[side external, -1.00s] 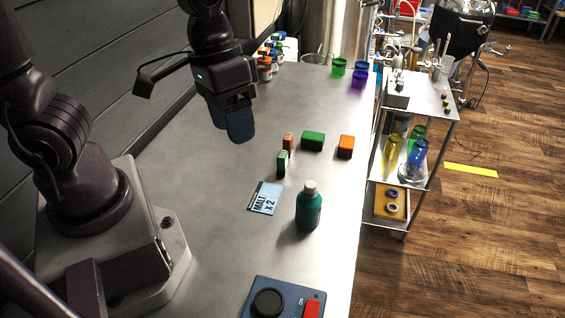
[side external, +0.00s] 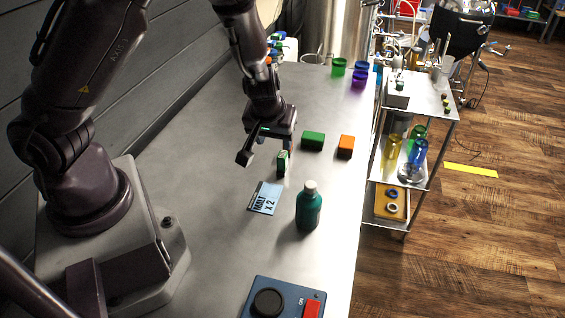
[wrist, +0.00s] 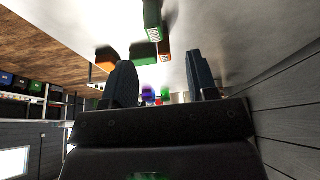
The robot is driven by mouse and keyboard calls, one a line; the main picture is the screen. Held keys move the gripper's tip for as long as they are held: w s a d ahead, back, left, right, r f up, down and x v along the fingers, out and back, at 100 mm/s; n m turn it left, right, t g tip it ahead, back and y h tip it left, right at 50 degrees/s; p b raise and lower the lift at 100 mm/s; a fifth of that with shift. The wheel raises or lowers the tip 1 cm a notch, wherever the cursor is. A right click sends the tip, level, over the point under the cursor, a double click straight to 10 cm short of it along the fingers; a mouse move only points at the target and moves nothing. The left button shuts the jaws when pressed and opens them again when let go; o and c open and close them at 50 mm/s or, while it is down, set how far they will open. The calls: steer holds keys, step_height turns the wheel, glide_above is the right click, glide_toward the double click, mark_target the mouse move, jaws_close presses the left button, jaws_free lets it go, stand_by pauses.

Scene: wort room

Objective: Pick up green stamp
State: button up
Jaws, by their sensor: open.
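The green stamp (side external: 283,163) is a small green upright block with a pale label, standing on the steel bench behind the malt card. My gripper (side external: 275,143) is low over the bench, just behind the stamp and close to it; I cannot tell whether they touch. In the wrist view the stamp (wrist: 152,20) shows its label at the top, beyond the open fingers (wrist: 160,62). Nothing is seen held. A small orange stamp (wrist: 164,52) shows beside the green one; my gripper hides it in the side view.
A green block (side external: 313,140) and an orange block (side external: 346,146) lie to the right of my gripper. A teal bottle (side external: 309,207) and the malt card (side external: 265,198) are in front. A blue control box (side external: 283,298) sits at the near edge. The bench's left middle is clear.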

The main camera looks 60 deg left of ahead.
mark_target(282, 155)
steer(key=x, duration=0.4)
steer(key=shift+s+a+f, duration=0.1)
steer(key=shift+a+f, duration=0.05)
steer(key=shift+f, duration=0.1)
steer(key=shift+w+f, duration=0.35)
steer(key=shift+f, duration=0.2)
steer(key=x, duration=0.5)
steer(key=shift+w, duration=0.3)
steer(key=shift+c, duration=0.2)
steer(key=shift+r, duration=0.1)
jaws_close()
